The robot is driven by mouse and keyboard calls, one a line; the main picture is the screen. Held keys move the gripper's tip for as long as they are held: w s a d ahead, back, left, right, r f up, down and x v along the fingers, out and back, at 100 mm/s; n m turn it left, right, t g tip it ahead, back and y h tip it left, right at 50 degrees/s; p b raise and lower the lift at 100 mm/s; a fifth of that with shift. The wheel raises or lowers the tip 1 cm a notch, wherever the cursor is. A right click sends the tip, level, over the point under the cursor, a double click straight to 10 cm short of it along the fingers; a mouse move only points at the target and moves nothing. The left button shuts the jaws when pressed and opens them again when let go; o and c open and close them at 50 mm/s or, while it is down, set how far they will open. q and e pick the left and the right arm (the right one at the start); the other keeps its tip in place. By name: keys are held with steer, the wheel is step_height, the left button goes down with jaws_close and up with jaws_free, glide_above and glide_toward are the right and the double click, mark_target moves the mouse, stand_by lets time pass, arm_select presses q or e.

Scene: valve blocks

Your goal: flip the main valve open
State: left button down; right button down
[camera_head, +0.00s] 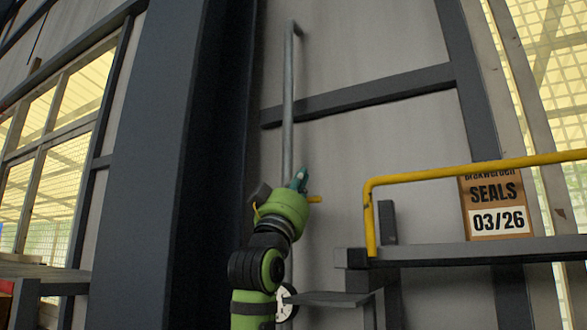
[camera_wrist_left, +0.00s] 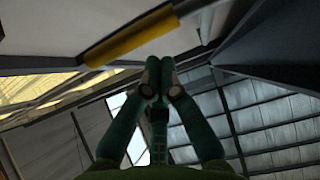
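The main valve's yellow lever (camera_head: 315,199) sticks out to the right of a vertical grey pipe (camera_head: 288,110), low on the wall. The valve body is hidden behind my left arm. My left gripper (camera_head: 299,178) is in front of the pipe, just above and left of the lever's visible end. In the left wrist view, the yellow lever (camera_wrist_left: 131,37) slants across above the fingertips. The left gripper (camera_wrist_left: 158,70) has its fingertips together there, with nothing seen between them. I cannot tell whether the fingers touch the lever. My right gripper is not in view.
A yellow rail (camera_head: 450,172) and a grey platform (camera_head: 470,250) stand to the right. A "SEALS 03/26" sign (camera_head: 496,203) is behind the rail. A round white gauge (camera_head: 286,302) sits low beside my arm. A wide dark column (camera_head: 150,170) rises on the left.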

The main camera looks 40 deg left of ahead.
arm_select(q)
steer(key=f, duration=0.2)
steer(key=shift+w+a+f, duration=0.15)
steer(key=shift+w+f, duration=0.1)
steer(key=shift+f, duration=0.1)
